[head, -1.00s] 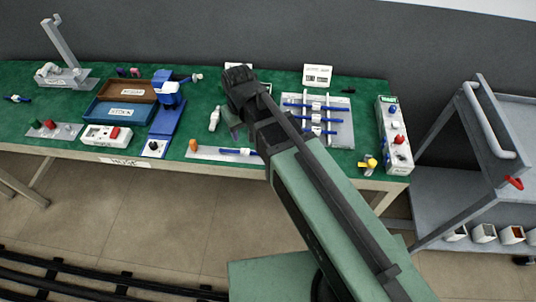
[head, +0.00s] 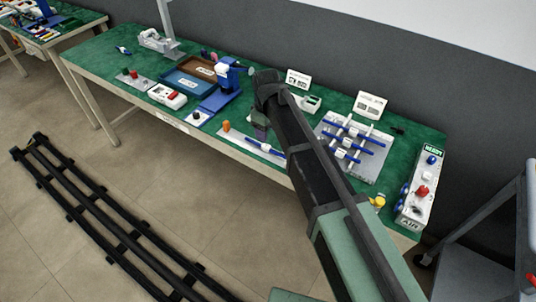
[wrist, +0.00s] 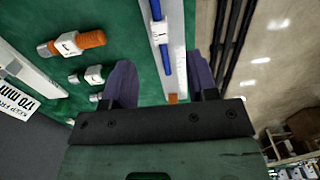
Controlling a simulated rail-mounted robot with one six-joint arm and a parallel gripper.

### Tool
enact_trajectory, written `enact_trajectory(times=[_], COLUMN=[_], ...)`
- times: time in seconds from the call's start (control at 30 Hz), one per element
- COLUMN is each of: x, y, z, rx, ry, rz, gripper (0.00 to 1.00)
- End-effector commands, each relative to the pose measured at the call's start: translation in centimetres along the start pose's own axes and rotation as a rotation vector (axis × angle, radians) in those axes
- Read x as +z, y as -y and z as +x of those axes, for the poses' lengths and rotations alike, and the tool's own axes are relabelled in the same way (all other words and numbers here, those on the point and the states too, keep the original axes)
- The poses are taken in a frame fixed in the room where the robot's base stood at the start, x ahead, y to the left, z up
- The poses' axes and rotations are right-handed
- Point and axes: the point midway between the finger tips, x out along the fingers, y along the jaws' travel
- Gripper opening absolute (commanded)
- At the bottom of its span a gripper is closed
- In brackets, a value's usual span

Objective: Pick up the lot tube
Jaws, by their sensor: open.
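A blue tube with a white label lies on a pale strip along the table's front edge (head: 265,147); I take this to be the lot tube. In the wrist view the blue tube (wrist: 163,50) runs along the pale strip (wrist: 176,60), its label near the top. My gripper (head: 261,134) hangs over the strip, beside the tube. In the wrist view its two purple fingers (wrist: 163,85) are apart, one each side of the strip, with nothing gripped. A small orange piece (wrist: 172,98) shows between them. I cannot tell the fingers' height above the strip.
A rack of blue tubes (head: 352,145) stands to the right. A blue press (head: 226,85) and trays (head: 185,82) stand to the left.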

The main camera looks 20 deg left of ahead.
Motion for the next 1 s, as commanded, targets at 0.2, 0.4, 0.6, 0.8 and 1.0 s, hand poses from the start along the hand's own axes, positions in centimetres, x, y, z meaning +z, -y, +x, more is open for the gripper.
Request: enact_trajectory(times=[0.2,0.4,0.6,0.8,1.0], x=[0.0,0.0,-0.1,-0.1,-0.1], y=[0.0,-0.1,-0.1,-0.1,-0.1], z=[2.6,5.5,8.0,7.5,7.5], rx=[0.0,0.0,0.0,0.0,0.0], ry=[0.0,0.0,0.0,0.0,0.0], rz=[0.002,0.002,0.002,0.002,0.002], gripper=[0.53,0.53,0.53,0.5,0.2])
